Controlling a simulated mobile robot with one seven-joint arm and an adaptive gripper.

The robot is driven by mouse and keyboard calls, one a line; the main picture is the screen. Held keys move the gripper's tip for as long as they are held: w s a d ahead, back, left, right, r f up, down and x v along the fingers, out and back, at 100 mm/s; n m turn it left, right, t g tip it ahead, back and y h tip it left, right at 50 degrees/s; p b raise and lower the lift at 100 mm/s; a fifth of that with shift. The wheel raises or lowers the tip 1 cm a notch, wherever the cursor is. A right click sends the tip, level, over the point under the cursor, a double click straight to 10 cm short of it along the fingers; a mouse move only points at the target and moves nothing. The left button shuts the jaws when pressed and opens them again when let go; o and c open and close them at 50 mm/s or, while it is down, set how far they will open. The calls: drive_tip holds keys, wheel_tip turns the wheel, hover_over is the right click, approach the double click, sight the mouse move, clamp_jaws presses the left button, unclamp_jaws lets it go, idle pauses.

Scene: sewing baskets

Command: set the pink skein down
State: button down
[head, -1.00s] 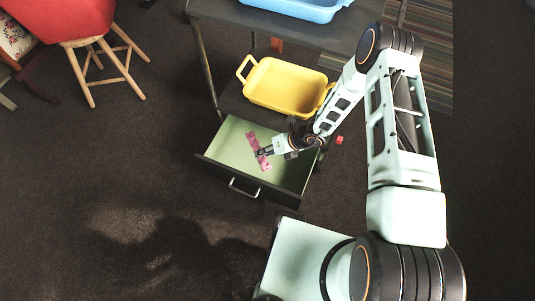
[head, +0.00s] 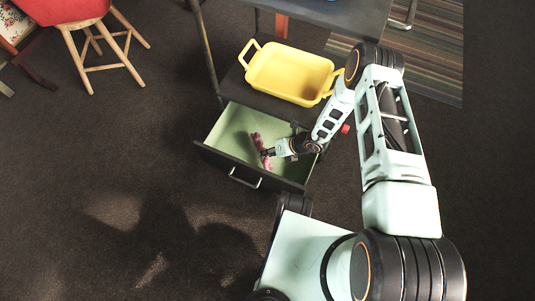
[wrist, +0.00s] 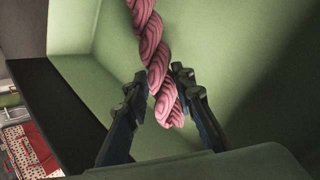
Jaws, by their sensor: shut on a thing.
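The pink skein (head: 257,141) is a twisted rope-like bundle. In the wrist view the skein (wrist: 152,50) runs from the top edge down between the fingers, its lower end showing just past them. My gripper (head: 268,153) is shut on it, inside or just over the open drawer (head: 230,125) with its pale green interior. The wrist view shows the gripper (wrist: 160,88) with a finger on each side of the skein and the green drawer walls (wrist: 75,30) behind. Whether the skein touches the drawer floor I cannot tell.
A yellow basket (head: 290,72) stands on the dark shelf above the drawer. A dark tabletop (head: 345,22) is higher still. A red stool (head: 75,12) with wooden legs stands at the upper left. A small red thing (head: 345,128) shows beside my arm. The floor at left is clear.

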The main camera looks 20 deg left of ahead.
drive_tip(key=shift+r, duration=0.1)
drive_tip(key=shift+f, duration=0.6)
drive_tip(key=c, duration=1.6)
unclamp_jaws()
drive_tip(key=shift+r, duration=0.15)
drive_tip(key=shift+w+r, duration=0.1)
drive_tip(key=shift+r, duration=0.25)
drive_tip(key=p+v, duration=0.4)
drive_tip(key=v, duration=0.8)
drive_tip(key=shift+r, duration=0.15)
